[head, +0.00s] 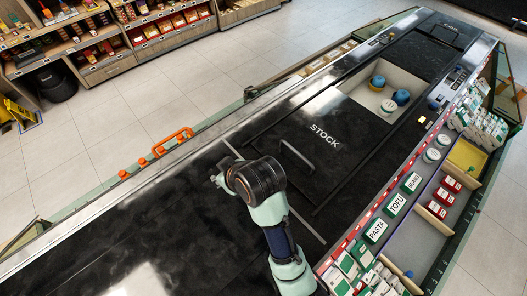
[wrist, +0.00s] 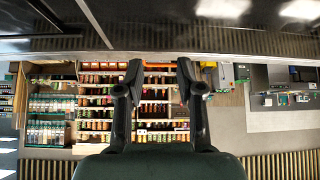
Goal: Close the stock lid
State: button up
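The stock lid (head: 312,140) is a flat black panel marked "STOCK" in white, set in the black counter. Its dark bar handle (head: 297,156) shows near its lower-left part. Beyond the lid's upper-right side, the stock compartment (head: 362,98) lies uncovered, with pale walls and several blue and white round items inside. My gripper (head: 215,180) is left of the lid and its handle, apart from both, over the bare counter. In the wrist view my gripper (wrist: 160,75) has its two fingers spread with nothing between them; it points sideways towards shelves. The handle does not show in that view.
The counter left of my gripper (head: 120,225) is clear. An orange handle (head: 173,141) stands at the far counter edge. Trays with green, white and red packs labelled PASTA, TOFU and BEANS (head: 411,183) line the right side. Stocked shelves (head: 100,40) stand beyond the aisle.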

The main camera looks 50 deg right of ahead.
jog(key=s+d+r+g+p, duration=0.15)
jog(key=s+d, duration=0.25)
jog(key=d, duration=0.7)
jog(key=m+g+y+p, duration=0.2)
jog(key=p, duration=0.2)
send_over(296, 145)
jog(key=s+a, duration=0.2)
jog(key=a, duration=0.3)
jog(key=f, duration=0.5)
jog(key=shift+w+d+f, duration=0.15)
jog(key=shift+d+f, duration=0.1)
jog(key=shift+c, duration=0.3)
grip_shut()
